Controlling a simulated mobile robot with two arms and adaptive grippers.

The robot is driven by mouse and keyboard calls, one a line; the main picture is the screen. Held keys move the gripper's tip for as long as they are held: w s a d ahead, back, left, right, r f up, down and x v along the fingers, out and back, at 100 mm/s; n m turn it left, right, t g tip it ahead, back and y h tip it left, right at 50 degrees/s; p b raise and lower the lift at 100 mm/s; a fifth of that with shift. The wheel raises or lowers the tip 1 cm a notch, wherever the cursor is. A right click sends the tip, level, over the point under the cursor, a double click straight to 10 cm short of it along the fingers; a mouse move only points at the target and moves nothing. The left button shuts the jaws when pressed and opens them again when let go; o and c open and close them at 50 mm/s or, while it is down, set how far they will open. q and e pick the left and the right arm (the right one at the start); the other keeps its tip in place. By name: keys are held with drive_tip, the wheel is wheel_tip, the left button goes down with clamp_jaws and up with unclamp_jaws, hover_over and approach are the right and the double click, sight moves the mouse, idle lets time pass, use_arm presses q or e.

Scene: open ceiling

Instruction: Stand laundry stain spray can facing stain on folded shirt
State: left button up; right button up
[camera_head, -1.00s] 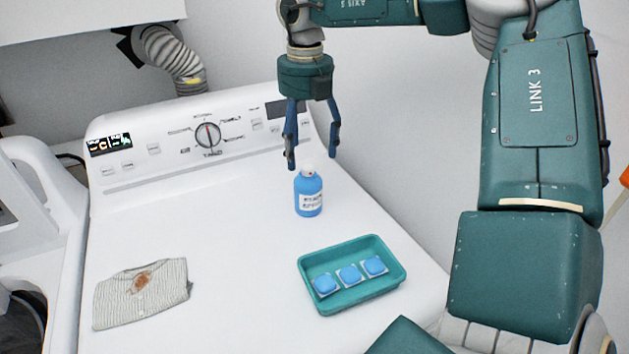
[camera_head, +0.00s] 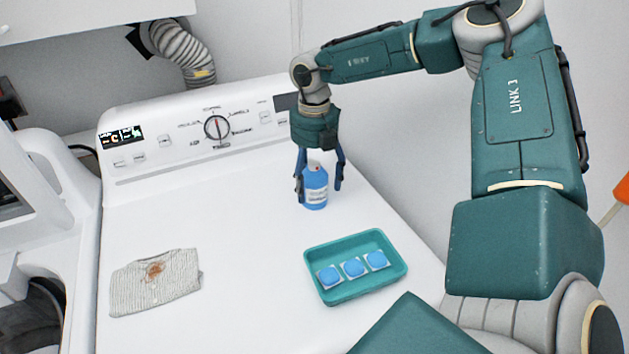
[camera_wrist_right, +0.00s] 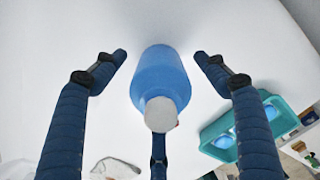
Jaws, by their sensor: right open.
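The blue spray can (camera_head: 315,187) with a white top and a white label stands upright on the white machine top. My right gripper (camera_head: 319,187) is lowered over it from above, open, with fingers on both sides of the can. In the right wrist view the can (camera_wrist_right: 162,82) lies between the spread fingers (camera_wrist_right: 160,60), with gaps on both sides. The folded striped shirt (camera_head: 180,287) lies at the left of the machine top, with a brown stain (camera_head: 155,269) near its upper middle. My left gripper is not in view.
A teal tray (camera_head: 398,282) with blue pods on white squares sits in front and to the right of the can. The control panel (camera_head: 170,146) rises behind. The surface between shirt and can is clear.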

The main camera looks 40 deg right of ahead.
drive_tip(key=c, duration=1.5)
drive_tip(key=shift+r, duration=0.1)
drive_tip(key=shift+c, duration=0.8)
drive_tip(key=shift+r, duration=0.1)
